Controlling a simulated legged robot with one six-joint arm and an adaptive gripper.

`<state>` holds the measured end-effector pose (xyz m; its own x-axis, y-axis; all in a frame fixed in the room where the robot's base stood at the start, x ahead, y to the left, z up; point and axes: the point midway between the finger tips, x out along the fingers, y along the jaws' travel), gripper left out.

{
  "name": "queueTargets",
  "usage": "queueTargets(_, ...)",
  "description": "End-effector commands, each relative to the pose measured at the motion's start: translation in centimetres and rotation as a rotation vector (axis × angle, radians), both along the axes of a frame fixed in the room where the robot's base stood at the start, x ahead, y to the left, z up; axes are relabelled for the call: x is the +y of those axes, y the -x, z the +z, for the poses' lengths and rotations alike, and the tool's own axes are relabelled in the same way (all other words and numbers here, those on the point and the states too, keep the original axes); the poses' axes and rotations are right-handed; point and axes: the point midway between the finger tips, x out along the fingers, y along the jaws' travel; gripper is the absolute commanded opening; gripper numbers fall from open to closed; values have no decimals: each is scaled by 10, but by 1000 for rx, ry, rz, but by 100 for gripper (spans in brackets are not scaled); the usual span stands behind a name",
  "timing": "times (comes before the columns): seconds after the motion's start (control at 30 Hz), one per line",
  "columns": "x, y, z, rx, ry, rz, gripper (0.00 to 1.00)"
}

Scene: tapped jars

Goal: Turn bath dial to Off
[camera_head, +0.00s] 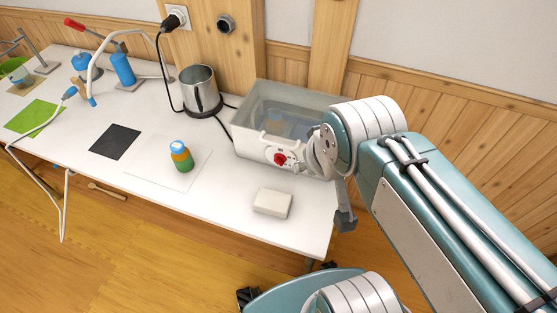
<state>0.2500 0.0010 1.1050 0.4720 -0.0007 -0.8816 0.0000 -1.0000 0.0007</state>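The bath (253,147) is a clear-walled, water-filled tub with a white front at the right end of the white table. Its red dial (280,158) is on the front panel; the setting it points to is too small to read. My arm comes in from the right, and its wrist is right beside the dial, covering the bath's right front. A grey end part of my gripper (345,218) hangs below the wrist, near the table's right edge. Its fingers cannot be made out clearly, and whether anything touches the dial cannot be told.
A white block (272,203) lies in front of the bath. A jar with orange and green layers and a blue lid (181,156) stands on a white sheet. A metal kettle (200,91), black mat (115,142) and green mat (31,117) are further left. Cables run behind.

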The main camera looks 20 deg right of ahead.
Motion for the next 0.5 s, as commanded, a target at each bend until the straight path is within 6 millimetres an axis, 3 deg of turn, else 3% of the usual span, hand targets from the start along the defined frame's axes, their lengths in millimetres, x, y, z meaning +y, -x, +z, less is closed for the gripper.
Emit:
queueTargets(0.37,2,-3,0,-3,-13,-7,51)
queueTargets(0.5,26,-32,-5,-39,-161,-94,51)
